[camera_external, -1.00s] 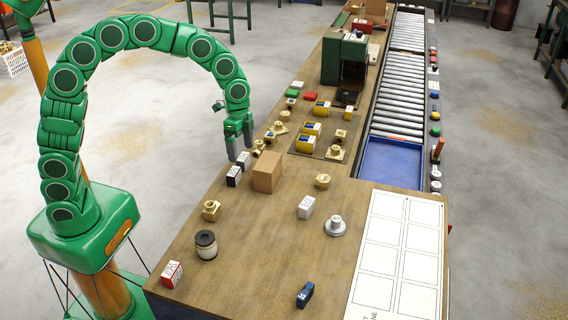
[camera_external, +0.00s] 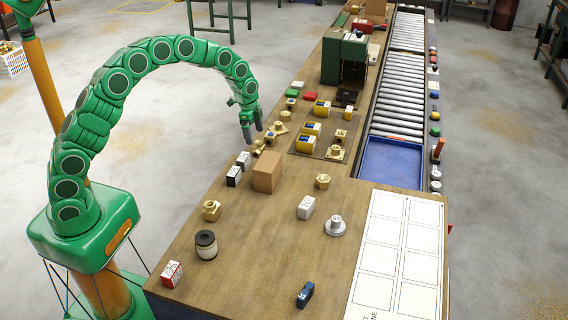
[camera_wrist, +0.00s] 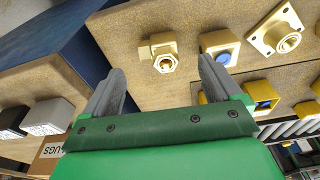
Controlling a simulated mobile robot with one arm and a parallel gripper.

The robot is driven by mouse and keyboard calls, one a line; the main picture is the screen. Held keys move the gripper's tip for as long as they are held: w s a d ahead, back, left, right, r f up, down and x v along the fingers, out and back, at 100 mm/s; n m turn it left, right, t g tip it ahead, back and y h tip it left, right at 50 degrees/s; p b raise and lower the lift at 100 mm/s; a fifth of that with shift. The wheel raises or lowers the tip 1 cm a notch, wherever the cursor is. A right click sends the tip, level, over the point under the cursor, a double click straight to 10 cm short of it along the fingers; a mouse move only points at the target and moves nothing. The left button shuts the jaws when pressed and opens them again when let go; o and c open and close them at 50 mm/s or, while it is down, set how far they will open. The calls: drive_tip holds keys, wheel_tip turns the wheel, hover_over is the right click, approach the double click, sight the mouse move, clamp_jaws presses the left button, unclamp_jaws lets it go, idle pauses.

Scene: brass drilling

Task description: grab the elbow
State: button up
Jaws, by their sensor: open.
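A brass fitting that looks like the elbow (camera_wrist: 160,52) lies on the wooden bench near its left edge. In the wrist view its round opening faces the camera, just beyond the gap between my fingertips. It also shows in the external view (camera_external: 259,147), small and close to the fingers. My gripper (camera_external: 252,134) is open and empty, pointing down above the bench edge beside the fitting. In the wrist view my gripper (camera_wrist: 160,68) has its two grey fingers spread wide, apart from the fitting.
A brass fitting with a blue inside (camera_wrist: 220,46) and a square brass flange (camera_wrist: 276,38) lie close on the right. A cardboard box (camera_external: 267,172) and two black-and-white boxes (camera_external: 238,167) stand nearby. Yellow blocks (camera_external: 308,143) sit further right.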

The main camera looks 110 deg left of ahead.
sight(257, 143)
drive_tip(key=shift+w+d+f, duration=0.1)
drive_tip(key=shift+w+f, duration=0.2)
drive_tip(key=shift+f, duration=0.95)
drive_tip(key=shift+w+f, duration=0.25)
drive_tip(key=shift+f, duration=1)
drive_tip(key=shift+w+d+f, duration=0.1)
drive_tip(key=shift+w+f, duration=0.2)
drive_tip(key=shift+f, duration=0.95)
drive_tip(key=c, duration=1.5)
drive_tip(key=shift+a+r, duration=0.1)
wheel_tip(257, 143, up, 3)
drive_tip(key=shift+r, duration=0.15)
drive_tip(key=shift+s+d+r, duration=0.2)
drive_tip(key=shift+d, duration=0.05)
drive_tip(key=shift+s+d+r, duration=1.4)
drive_tip(key=shift+d+r, duration=0.15)
drive_tip(key=shift+d, duration=0.2)
drive_tip(key=shift+s+d+r, duration=1.35)
drive_tip(key=shift+d+r, duration=0.15)
drive_tip(key=shift+d, duration=0.25)
drive_tip(key=shift+s+d+r, duration=1.4)
drive_tip(key=shift+d+r, duration=0.15)
drive_tip(key=shift+d, duration=0.2)
